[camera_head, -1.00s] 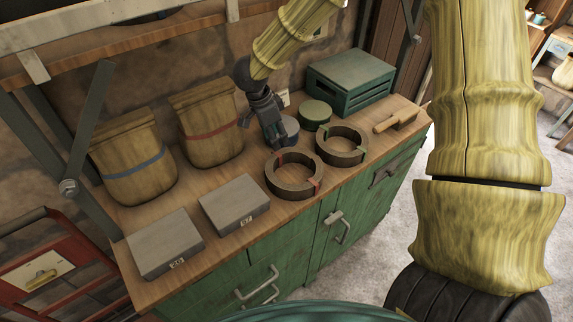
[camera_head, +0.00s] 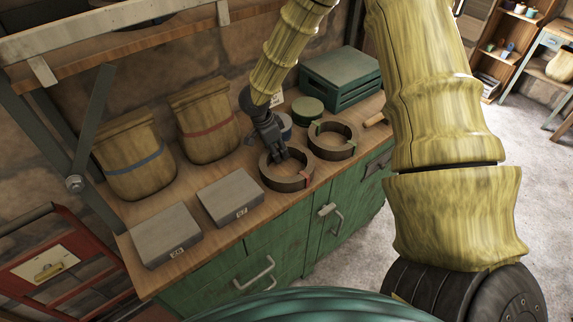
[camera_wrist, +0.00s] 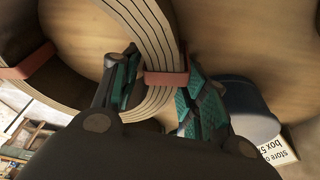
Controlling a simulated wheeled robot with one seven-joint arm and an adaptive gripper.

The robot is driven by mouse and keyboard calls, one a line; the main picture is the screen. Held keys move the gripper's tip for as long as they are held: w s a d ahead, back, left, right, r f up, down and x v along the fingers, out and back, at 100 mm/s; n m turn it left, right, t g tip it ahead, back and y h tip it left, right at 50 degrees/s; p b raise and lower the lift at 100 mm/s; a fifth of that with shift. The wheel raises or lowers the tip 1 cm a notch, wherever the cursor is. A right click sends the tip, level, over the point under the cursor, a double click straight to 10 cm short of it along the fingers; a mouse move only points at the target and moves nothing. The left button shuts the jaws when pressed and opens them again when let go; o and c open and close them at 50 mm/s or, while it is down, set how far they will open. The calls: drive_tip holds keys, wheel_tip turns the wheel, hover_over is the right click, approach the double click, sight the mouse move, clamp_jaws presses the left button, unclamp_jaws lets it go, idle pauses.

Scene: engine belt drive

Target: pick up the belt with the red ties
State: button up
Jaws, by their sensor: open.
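The belt with the red ties (camera_head: 287,185) is a dark ring lying flat on the wooden bench. In the wrist view its ribbed wall (camera_wrist: 152,35) fills the upper left, with one red tie (camera_wrist: 166,78) between the fingers and another at the left. My gripper (camera_head: 276,157) is open and comes down at the belt's far rim. In the wrist view my gripper (camera_wrist: 160,88) has one finger on each side of the belt wall. I cannot tell whether either finger touches it.
A belt with green ties (camera_head: 331,156) sits close on the right. A blue round tin (camera_wrist: 246,108) is near my right finger. A green tin (camera_head: 308,109) and green crate (camera_head: 342,80) stand behind. Two grey boxes (camera_head: 229,197) and two sacks (camera_head: 207,125) are on the left.

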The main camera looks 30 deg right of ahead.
drive_tip(key=shift+s+r, duration=0.1)
drive_tip(key=shift+s, duration=0.05)
drive_tip(key=shift+s+r, duration=0.1)
drive_tip(key=shift+c, duration=1.2)
clamp_jaws()
